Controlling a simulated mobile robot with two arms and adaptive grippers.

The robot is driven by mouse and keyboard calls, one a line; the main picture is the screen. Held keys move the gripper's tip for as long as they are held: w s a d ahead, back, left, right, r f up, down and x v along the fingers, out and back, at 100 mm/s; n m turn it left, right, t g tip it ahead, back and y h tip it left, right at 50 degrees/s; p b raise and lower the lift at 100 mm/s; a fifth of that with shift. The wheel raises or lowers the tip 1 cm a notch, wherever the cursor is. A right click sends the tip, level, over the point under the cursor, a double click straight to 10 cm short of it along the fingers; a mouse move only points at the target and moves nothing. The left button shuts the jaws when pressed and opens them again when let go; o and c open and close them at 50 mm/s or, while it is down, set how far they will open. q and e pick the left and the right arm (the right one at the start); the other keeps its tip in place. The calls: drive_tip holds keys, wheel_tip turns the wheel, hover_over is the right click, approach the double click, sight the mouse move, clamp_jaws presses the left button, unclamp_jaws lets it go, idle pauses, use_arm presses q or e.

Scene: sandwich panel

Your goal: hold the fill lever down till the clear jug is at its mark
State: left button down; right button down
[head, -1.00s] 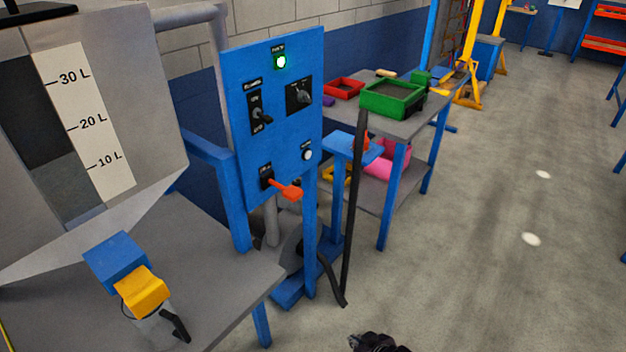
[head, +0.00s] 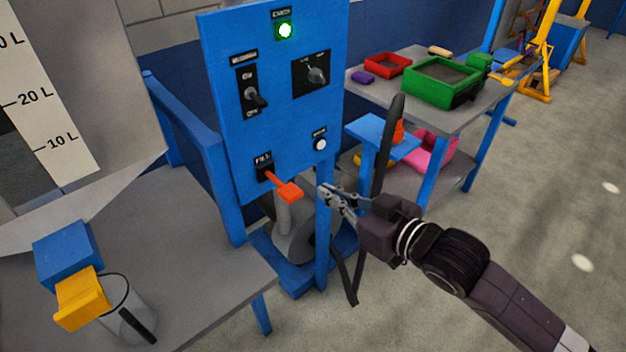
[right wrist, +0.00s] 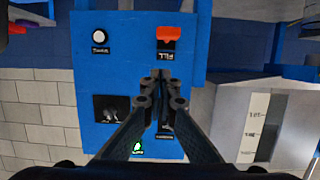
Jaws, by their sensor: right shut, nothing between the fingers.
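The orange fill lever (head: 290,192) sticks out from the blue panel (head: 222,125), just below the FILL label. It also shows in the right wrist view (right wrist: 169,34), where the panel appears upside down. My right gripper (head: 323,193) is shut and empty, a little to the right of the lever in the head view and apart from it. In the right wrist view its closed fingertips (right wrist: 160,78) are in front of the panel. The clear jug (head: 128,318), with a black handle, stands under the yellow spout (head: 82,299). Its mark and fill level cannot be made out. My left gripper is out of view.
A tank scale (head: 48,115) stands left. A black hose and a cart with bins (head: 440,82) are behind my right arm.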

drive_tip(key=shift+s+a+r, duration=0.25)
drive_tip(key=shift+s+r, duration=0.2)
drive_tip(key=shift+r, duration=0.3)
drive_tip(key=p, duration=0.2)
hover_over(297, 189)
drive_tip(key=s, duration=0.2)
wheel_tip(297, 189, down, 2)
drive_tip(key=shift+f, duration=2.25)
